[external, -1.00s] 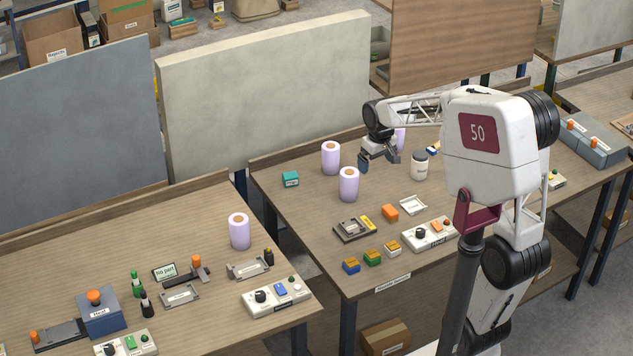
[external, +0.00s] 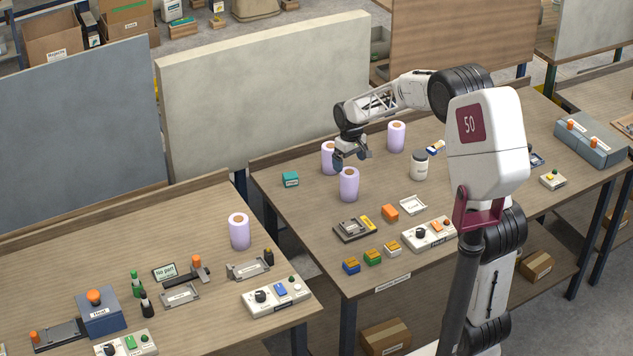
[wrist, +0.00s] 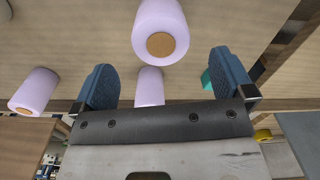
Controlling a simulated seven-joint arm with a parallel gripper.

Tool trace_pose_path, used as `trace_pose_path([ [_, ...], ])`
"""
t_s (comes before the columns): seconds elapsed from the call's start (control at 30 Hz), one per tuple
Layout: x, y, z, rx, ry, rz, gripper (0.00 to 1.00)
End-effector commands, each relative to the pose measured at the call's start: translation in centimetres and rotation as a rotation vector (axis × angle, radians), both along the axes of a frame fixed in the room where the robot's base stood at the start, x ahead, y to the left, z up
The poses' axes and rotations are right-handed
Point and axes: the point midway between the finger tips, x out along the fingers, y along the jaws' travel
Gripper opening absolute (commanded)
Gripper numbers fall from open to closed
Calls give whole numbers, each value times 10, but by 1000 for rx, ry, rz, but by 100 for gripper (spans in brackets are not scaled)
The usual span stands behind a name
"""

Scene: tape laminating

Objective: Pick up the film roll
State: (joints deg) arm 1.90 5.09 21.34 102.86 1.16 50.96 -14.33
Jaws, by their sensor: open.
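Lavender film rolls with orange-brown cores stand upright on the middle table. One film roll (external: 348,187) is just below my gripper (external: 352,158), one (external: 327,157) stands close behind it, and one (external: 396,137) is farther right. Another film roll (external: 239,232) stands on the left table. In the wrist view one film roll (wrist: 160,22) is large at the top, one (wrist: 150,86) shows between my two open blue fingers, and one (wrist: 35,90) is at the left. My gripper holds nothing. Contact with a roll cannot be told.
A teal box (external: 290,179) sits left of the rolls. A white jar (external: 419,166) stands to the right. A low ledge and large panel (external: 265,90) stand behind.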

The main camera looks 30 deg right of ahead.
Motion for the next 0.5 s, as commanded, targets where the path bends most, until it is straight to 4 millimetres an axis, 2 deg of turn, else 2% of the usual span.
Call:
trace_pose_path([
  [0.27,0,0,-1,0,0,0,100],
  [0.5,-1,0,-17,0,1,0,100],
])
